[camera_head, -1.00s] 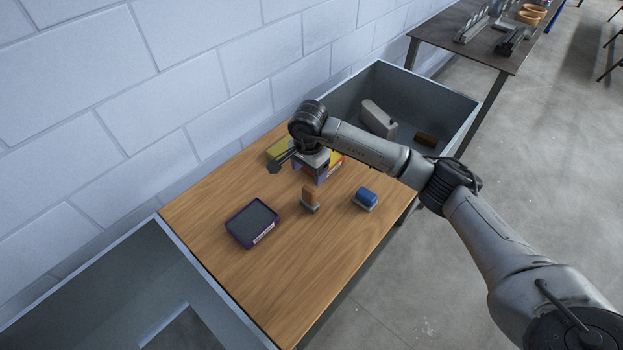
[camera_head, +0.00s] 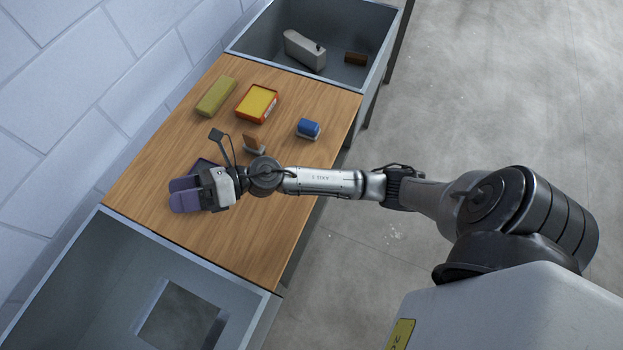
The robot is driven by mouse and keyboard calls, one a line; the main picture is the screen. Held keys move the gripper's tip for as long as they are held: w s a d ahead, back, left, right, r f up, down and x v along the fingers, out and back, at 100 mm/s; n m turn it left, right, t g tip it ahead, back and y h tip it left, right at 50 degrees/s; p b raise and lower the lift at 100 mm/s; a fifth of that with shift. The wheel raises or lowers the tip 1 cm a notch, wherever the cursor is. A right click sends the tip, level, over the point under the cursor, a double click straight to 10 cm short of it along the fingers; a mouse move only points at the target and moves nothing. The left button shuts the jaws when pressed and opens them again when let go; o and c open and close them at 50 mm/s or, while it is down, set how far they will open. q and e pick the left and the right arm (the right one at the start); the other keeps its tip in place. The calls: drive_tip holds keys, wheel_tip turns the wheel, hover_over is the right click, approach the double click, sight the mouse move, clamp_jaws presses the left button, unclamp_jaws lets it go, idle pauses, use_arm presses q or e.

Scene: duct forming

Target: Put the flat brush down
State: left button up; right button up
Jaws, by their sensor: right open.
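A small upright piece with an orange-brown handle on a pale grey base (camera_head: 255,147), which looks like the flat brush, stands on the wooden table (camera_head: 290,225). I see nothing held between the fingers. My left gripper is not in view.
A blue-topped block (camera_head: 308,128), an orange box with a yellow top (camera_head: 257,103) and a yellow-green block (camera_head: 216,96) stand on the table. A grey bin (camera_head: 375,72) holds two objects. Another bin (camera_head: 105,255) is at lower left. The lower table is clear.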

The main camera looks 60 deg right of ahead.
drive_tip(key=s+d+f+m+t+h, duration=0.1)
drive_tip(key=s+d+f+m+h, duration=0.4)
drive_tip(key=m+h, duration=0.65)
drive_tip(key=s+d+f+m+t+h, duration=0.1)
drive_tip(key=s+d+f+m+h, duration=0.4)
drive_tip(key=m, duration=1.2)
drive_tip(key=s+d+f+m+g, duration=0.1)
drive_tip(key=s+f, duration=0.1)
drive_tip(key=s+d+f+m+g+h, duration=0.1)
drive_tip(key=s+f+m+g, duration=0.1)
drive_tip(key=f, duration=0.1)
drive_tip(key=s+d+f+m+g+h, duration=0.1)
drive_tip(key=s+f+g, duration=0.1)
drive_tip(key=shift+s+f+m, duration=0.2)
drive_tip(key=shift+f+m, duration=0.15)
drive_tip(key=s+a+f+m+g+y, duration=0.1)
drive_tip(key=s+f+m+g, duration=0.2)
drive_tip(key=s+g, duration=0.3)
drive_tip(key=s, duration=0.5)
drive_tip(key=shift+s+a+f+y, duration=0.15)
drive_tip(key=shift+s+f+y, duration=0.05)
drive_tip(key=shift+s+y, duration=0.15)
drive_tip(key=shift+r, duration=0.1)
wheel_tip(320, 180, up, 28)
drive_tip(key=p, duration=2.8)
